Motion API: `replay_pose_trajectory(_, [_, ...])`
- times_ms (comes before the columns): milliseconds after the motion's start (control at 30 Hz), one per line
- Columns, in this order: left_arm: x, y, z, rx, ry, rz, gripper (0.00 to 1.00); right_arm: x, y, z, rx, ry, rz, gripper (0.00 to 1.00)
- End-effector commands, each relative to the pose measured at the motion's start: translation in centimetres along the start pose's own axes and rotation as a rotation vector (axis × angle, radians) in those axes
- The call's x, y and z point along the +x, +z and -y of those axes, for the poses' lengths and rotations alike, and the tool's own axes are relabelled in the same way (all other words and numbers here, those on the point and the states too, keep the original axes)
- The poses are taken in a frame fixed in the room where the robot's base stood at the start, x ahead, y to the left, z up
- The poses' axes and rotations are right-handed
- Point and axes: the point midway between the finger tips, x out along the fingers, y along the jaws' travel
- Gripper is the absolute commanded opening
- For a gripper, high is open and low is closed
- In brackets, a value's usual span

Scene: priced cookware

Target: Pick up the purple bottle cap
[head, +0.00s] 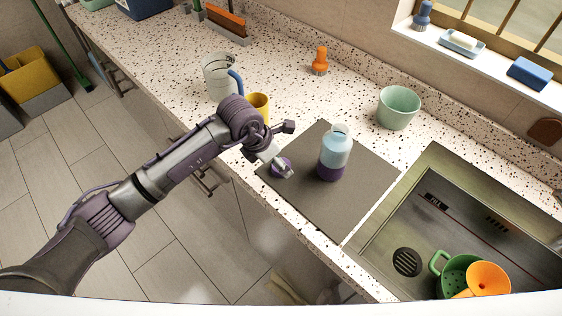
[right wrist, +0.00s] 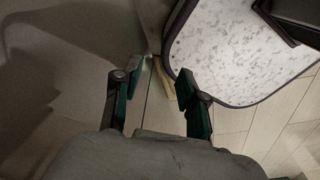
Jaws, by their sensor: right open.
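The purple bottle cap (head: 277,162) lies on the dark grey mat (head: 345,212), left of the light-blue and purple bottle (head: 336,150), which stands upright. My left gripper (head: 281,171) reaches in from the left and its fingers are at the cap, partly covering it. I cannot tell whether they are closed on it. My right gripper (right wrist: 155,87) is open in the right wrist view, with nothing between its fingers. It does not show in the head view.
A clear jug (head: 217,76) and a yellow mug (head: 259,106) stand behind the left arm. A mint-green bowl (head: 398,108) and an orange brush (head: 320,62) are farther back. The sink (head: 447,215) on the right holds a green colander (head: 453,272) and an orange funnel (head: 488,281).

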Motion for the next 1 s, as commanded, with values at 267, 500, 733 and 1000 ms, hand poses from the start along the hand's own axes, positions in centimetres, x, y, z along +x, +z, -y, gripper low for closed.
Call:
replay_pose_trajectory(267, [2.6, 0.1, 0.1, 0.0, 0.0, 0.0, 0.85, -1.1, -0.1, 0.0, 0.0, 0.0, 0.0, 0.42])
replay_pose_trajectory(500, [2.7, 0.1, 0.1, 0.0, 0.0, 0.001, 0.77, -1.1, -0.1, 0.0, 0.0, 0.0, 0.0, 0.42])
replay_pose_trajectory(733, [2.6, 0.1, 0.1, 0.0, 0.0, 0.001, 0.38, -1.1, -0.1, 0.0, 0.0, 0.0, 0.0, 0.42])
replay_pose_trajectory(1000, [2.6, 0.1, 0.0, 0.0, 0.0, 0.001, 0.35, -1.1, -0.1, 0.0, 0.0, -0.001, 0.0, 0.42])
